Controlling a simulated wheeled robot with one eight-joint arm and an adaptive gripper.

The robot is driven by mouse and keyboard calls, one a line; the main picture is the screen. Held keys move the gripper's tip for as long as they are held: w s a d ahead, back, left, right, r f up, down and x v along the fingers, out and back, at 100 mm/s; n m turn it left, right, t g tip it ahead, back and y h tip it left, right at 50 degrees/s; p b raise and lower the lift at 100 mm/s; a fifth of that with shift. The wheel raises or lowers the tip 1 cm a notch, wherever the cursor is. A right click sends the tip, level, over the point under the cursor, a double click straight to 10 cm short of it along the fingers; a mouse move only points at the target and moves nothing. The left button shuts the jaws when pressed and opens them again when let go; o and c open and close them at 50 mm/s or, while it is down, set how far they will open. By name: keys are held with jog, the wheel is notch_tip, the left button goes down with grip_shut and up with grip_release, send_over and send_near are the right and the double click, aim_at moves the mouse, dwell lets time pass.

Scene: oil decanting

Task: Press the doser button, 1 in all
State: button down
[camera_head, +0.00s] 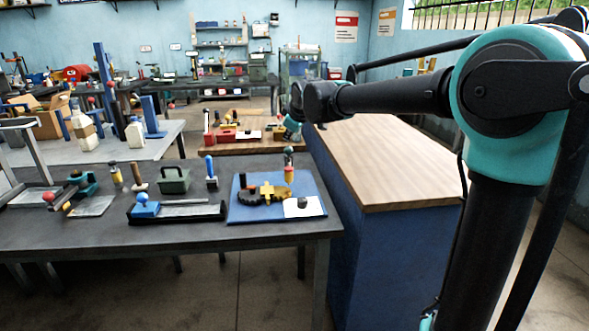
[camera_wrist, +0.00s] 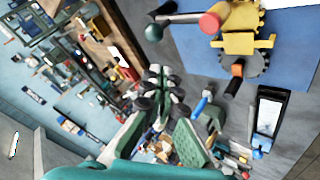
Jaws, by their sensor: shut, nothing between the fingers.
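A blue board (camera_head: 238,212) lies on the dark table. On it stand a red and yellow upright piece (camera_head: 289,173) with a dark rounded top, a black gear part with a yellow cross-shaped piece (camera_head: 267,191), and a white plate with a small black knob (camera_head: 303,207). I cannot tell which of these is the doser button. My gripper (camera_wrist: 160,84) is shut and empty in the wrist view. The red piece (camera_wrist: 230,15) and yellow gear (camera_wrist: 249,42) are above and right of it there, apart from it. In the head view the end of my arm is above and behind the board.
A wood-topped blue counter (camera_head: 385,160) stands to the right.

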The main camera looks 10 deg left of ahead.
aim_at(289, 169)
jog(key=shift+f, duration=4.45)
jog(key=shift+f, duration=0.4)
jog(key=shift+f, duration=0.5)
jog(key=shift+r, duration=0.9)
